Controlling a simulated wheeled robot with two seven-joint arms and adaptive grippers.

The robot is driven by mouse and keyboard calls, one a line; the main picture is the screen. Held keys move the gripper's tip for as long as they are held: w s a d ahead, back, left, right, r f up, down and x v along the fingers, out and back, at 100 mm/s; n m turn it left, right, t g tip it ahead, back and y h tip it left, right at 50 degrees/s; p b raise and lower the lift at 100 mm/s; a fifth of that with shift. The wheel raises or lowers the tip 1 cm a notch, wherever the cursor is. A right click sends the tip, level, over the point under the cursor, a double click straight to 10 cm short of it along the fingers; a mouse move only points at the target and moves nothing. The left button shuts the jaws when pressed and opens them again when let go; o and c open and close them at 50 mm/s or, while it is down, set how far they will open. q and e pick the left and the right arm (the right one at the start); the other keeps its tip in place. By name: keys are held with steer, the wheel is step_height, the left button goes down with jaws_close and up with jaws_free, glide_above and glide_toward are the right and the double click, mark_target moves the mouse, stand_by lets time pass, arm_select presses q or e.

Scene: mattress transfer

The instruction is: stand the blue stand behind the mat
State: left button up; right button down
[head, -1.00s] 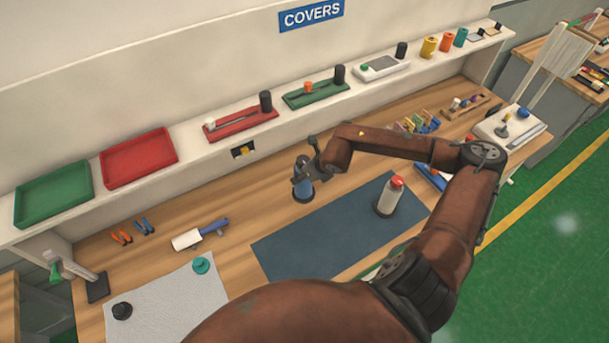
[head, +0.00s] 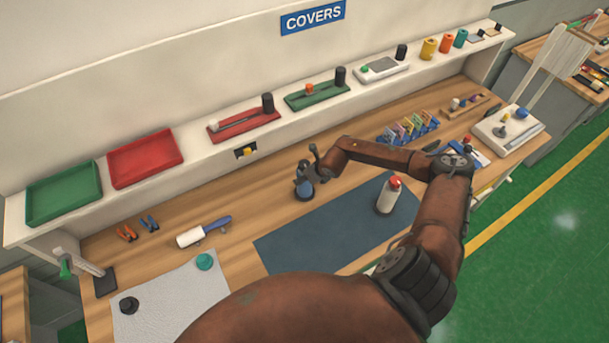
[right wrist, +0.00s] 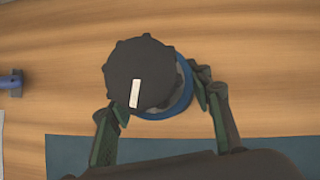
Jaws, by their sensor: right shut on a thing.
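The blue stand (head: 304,192) is upright on the wood behind the dark blue mat (head: 330,232), close to its back edge. Whether its base touches the wood is hard to tell. In the right wrist view its blue rim (right wrist: 182,105) shows under a round black knob with a white mark (right wrist: 140,75), and the mat (right wrist: 70,152) lies along the bottom. My right gripper (head: 308,172) is shut on the stand, with fingers on both sides in the right wrist view (right wrist: 160,103). My left gripper is not in view.
A white bottle with a red cap (head: 388,195) stands on the mat's right part. A lint roller (head: 195,236) lies to the left. A blue rack (head: 410,128) is at the back right. A shelf (head: 200,150) with trays runs behind. Wood around the stand is clear.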

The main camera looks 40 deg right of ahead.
steer(key=shift+a+r, duration=0.1)
steer(key=c, duration=1)
jaws_free()
steer(key=b+v, duration=0.2)
steer(key=v, duration=1)
